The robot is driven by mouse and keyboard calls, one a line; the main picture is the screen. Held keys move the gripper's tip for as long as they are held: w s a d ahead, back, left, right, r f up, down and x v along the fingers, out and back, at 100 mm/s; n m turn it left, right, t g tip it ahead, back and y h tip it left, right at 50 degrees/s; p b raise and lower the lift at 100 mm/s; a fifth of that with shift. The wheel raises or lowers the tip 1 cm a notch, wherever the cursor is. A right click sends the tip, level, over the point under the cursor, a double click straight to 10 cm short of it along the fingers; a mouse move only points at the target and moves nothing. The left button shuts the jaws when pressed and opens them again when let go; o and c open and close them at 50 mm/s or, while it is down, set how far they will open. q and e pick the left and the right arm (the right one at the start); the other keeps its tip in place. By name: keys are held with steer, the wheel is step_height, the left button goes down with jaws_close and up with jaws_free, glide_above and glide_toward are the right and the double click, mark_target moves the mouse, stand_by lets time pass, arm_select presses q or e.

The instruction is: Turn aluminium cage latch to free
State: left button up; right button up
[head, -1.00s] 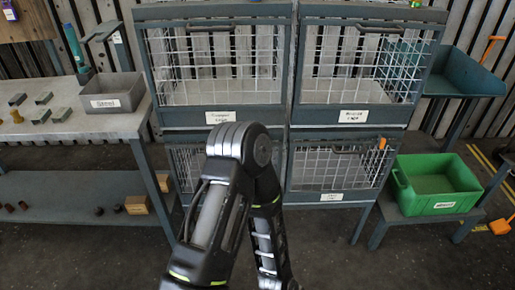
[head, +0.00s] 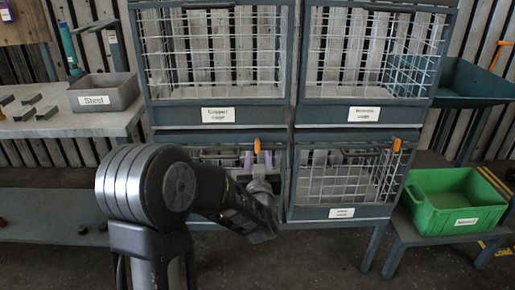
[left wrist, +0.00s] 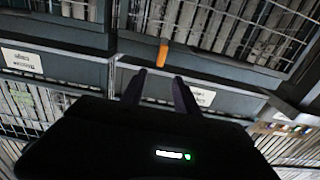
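An orange latch (head: 257,146) stands upright at the top edge of the lower left cage (head: 210,152). It also shows in the left wrist view (left wrist: 163,53), just beyond the fingertips. My left gripper (head: 258,161) is open, its two fingers pointing up at the latch from below. In the left wrist view its fingers (left wrist: 160,76) are apart, one on each side of the latch's line, with nothing between them. My arm hides much of this cage's front and its label. I cannot read which cage is aluminium. My right gripper is not in view.
A second orange latch (head: 397,145) stands on the lower right cage (head: 340,213). Two larger wire cages (head: 218,116) sit above. A green bin (head: 455,205) is at right. A grey bin (head: 104,94) stands on the left bench (head: 60,124). Open floor lies in front.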

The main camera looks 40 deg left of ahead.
mark_target(258, 143)
arm_select(q)
steer(key=shift+w, duration=0.1)
steer(key=x, duration=0.7)
steer(key=shift+w+a+b, duration=0.25)
steer(key=shift+b, duration=0.05)
jaws_close()
stand_by(0.3)
